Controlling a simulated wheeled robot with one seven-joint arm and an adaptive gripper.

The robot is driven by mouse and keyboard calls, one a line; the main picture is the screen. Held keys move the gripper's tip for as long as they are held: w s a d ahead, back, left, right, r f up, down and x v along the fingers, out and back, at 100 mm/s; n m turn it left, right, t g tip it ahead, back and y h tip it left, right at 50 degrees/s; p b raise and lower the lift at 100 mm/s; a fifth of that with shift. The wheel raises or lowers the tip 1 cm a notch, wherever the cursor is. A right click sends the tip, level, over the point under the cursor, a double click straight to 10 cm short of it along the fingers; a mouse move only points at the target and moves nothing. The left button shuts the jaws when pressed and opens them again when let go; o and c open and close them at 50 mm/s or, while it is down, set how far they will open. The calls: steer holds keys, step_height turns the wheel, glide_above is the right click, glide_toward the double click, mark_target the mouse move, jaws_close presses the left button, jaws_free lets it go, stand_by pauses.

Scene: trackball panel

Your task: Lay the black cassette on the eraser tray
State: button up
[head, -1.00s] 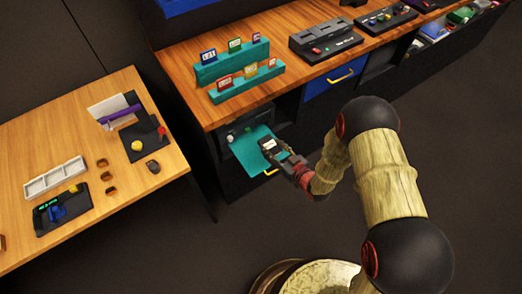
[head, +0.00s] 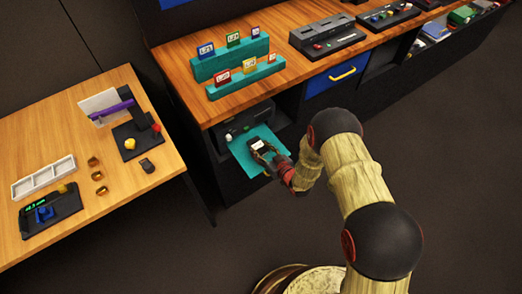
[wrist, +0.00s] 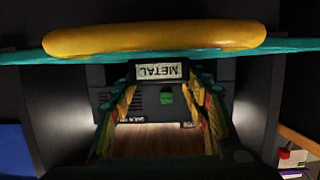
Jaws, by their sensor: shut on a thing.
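My gripper (head: 267,156) is shut on the black cassette (head: 256,142), which has a white label. They are above the teal drop-down flap (head: 238,154) of a low cubby; contact with the flap is unclear. In the wrist view the cassette's label (wrist: 158,72) reads METAL upside down, between the finger ends of my gripper (wrist: 160,90). A dark machine (head: 250,114) with a white knob and a green button sits inside the cubby, and its green button (wrist: 166,98) shows in the wrist view. I cannot pick out the eraser tray with certainty.
The flap's yellow handle (wrist: 155,38) spans the wrist view. A blue drawer (head: 330,87) is right of the cubby. Teal racks of cassettes (head: 232,62) stand on the counter above. A left table (head: 105,222) holds a white sectioned tray (head: 44,177) and black devices. The floor between is clear.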

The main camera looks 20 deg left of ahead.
steer(key=shift+r, duration=0.1)
steer(key=o, duration=1.2)
steer(key=shift+r, duration=0.1)
steer(key=p+v, duration=0.3)
steer(key=v, duration=0.9)
steer(key=shift+p, duration=0.3)
